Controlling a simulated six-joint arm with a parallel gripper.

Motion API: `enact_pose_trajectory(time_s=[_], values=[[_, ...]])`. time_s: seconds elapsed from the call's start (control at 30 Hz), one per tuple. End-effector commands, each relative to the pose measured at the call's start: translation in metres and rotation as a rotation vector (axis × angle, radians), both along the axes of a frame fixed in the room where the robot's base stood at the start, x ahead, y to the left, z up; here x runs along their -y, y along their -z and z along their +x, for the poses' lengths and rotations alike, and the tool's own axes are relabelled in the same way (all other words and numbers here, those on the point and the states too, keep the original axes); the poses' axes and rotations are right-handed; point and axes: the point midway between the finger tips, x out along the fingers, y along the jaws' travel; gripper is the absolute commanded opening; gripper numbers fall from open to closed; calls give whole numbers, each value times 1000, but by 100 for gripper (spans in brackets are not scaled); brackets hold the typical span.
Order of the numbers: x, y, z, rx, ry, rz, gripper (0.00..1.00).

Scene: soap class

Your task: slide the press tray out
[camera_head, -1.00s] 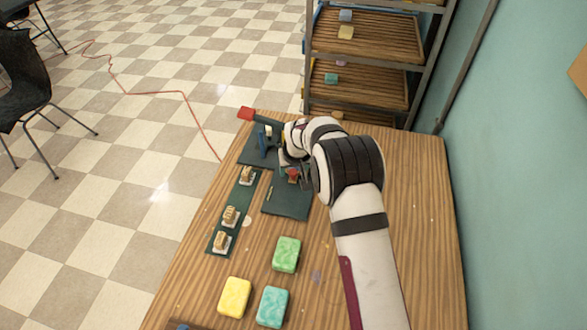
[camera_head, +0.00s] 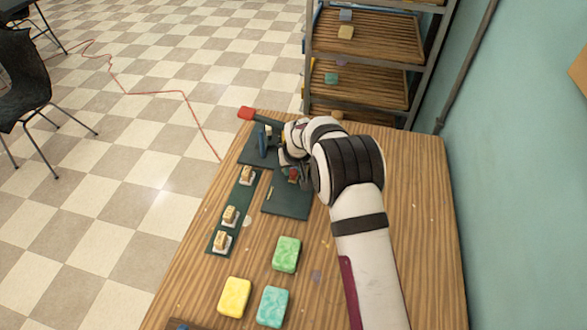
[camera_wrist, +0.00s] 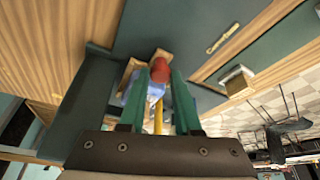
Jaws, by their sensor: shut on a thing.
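The press (camera_head: 262,146) stands at the far left corner of the table, with a dark base, a blue upright and a lever ending in a red grip (camera_head: 246,113). My gripper (camera_wrist: 158,82) is beside the press, its two green fingers shut on a red knob (camera_wrist: 160,70). The knob, seemingly the press tray's handle, also shows in the head view (camera_head: 293,174). Something light blue and a wooden piece (camera_wrist: 159,55) show around the knob in the wrist view. The tray itself is mostly hidden by my gripper and arm.
A dark green mat (camera_head: 287,205) with a small tan stick lies in front of the gripper. Three stamps stand on a green strip (camera_head: 218,239) to its left. Green (camera_head: 286,254), yellow (camera_head: 234,296) and teal (camera_head: 272,306) soaps lie nearer. A rack (camera_head: 365,60) stands behind the table.

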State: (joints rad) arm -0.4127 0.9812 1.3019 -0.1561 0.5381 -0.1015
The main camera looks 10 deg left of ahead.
Motion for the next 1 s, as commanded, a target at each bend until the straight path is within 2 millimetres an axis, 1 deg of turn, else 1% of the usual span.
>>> enact_pose_trajectory(time_s=[0.83, 0.93, 1.0], values=[[1, -1, 0, 1, 2, -1, 0], [1, -1, -11, 0, 1, -2, 0], [1, -1, -27, -1, 0, -3, 0]])
